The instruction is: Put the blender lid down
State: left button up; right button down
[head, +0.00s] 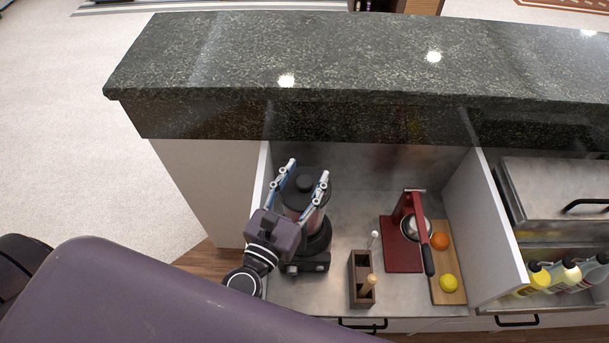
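The blender (314,245) stands at the left end of the lower counter, with a dark base and a clear jar with a reddish tint. The dark round blender lid (305,183) with its knob shows at the top of the jar, and it looks seated there. My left gripper (308,169) is over the blender with its fingers spread wide, one on each side of the lid's knob. I see no finger closed on the knob; contact with the lid's rim is unclear. The gripper body hides part of the jar. My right gripper is not in view.
A wooden utensil box (361,280) stands right of the blender. Beyond it are a red juicer (402,240) and a cutting board (447,291) with an orange and a lemon. A white partition (497,225) and the raised granite bar top (340,60) border the counter.

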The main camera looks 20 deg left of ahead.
pick_arm(q)
jog(key=s+a, duration=0.1)
jog(key=s, duration=1.1)
jog(key=shift+a, duration=0.15)
